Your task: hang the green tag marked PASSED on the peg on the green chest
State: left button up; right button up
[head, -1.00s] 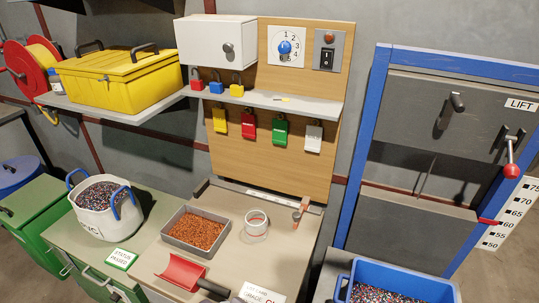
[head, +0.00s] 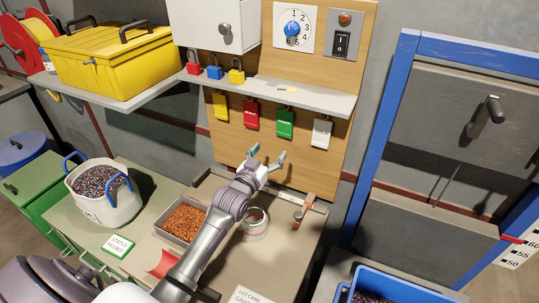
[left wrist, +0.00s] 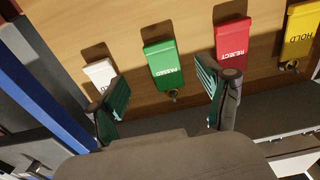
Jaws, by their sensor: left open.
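The green tag (head: 285,124) hangs in a row under the shelf on the wooden board, between a red tag (head: 252,115) and a white tag (head: 321,132). In the left wrist view the green tag (left wrist: 161,65) reads PASSED, upside down, with a ring at its lower end. My left gripper (head: 268,155) is open and empty, below the tag row. In the left wrist view its two fingers (left wrist: 163,95) stand on either side of the green tag's ring end, apart from it. A green chest-like box (head: 45,190) stands at far left; I cannot make out a peg.
A yellow tag (head: 220,104) hangs at the row's left end. The shelf (head: 310,98) with small padlocks juts out above the tags. Below are a tray of orange granules (head: 183,222), a clear jar (head: 254,224) and a white bucket (head: 108,205). A blue frame (head: 383,130) stands right.

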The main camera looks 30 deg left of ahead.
aim_at(283, 134)
pick_arm(q)
jog(key=w+b, duration=0.2)
jog(key=w, duration=0.1)
jog(key=w+b, duration=0.1)
jog(key=w, duration=0.1)
jog(key=shift+a+f, duration=0.15)
jog(key=shift+f, duration=0.1)
jog(key=shift+w+r+b, duration=0.1)
jog(key=shift+w+b, duration=0.25)
jog(key=shift+w, duration=0.1)
jog(key=shift+w+a+b, duration=0.1)
jog(key=shift+w+b, duration=0.6)
jog(key=shift+w, duration=0.9)
pick_arm(e)
jog(key=shift+a+f, duration=0.1)
jog(key=shift+f, duration=2.65)
jog(key=shift+s, duration=0.1)
pick_arm(q)
jog(key=c, duration=0.8)
jog(key=shift+r, duration=0.25)
pick_arm(e)
jog(key=shift+s+r, duration=0.1)
jog(key=shift+r, duration=0.1)
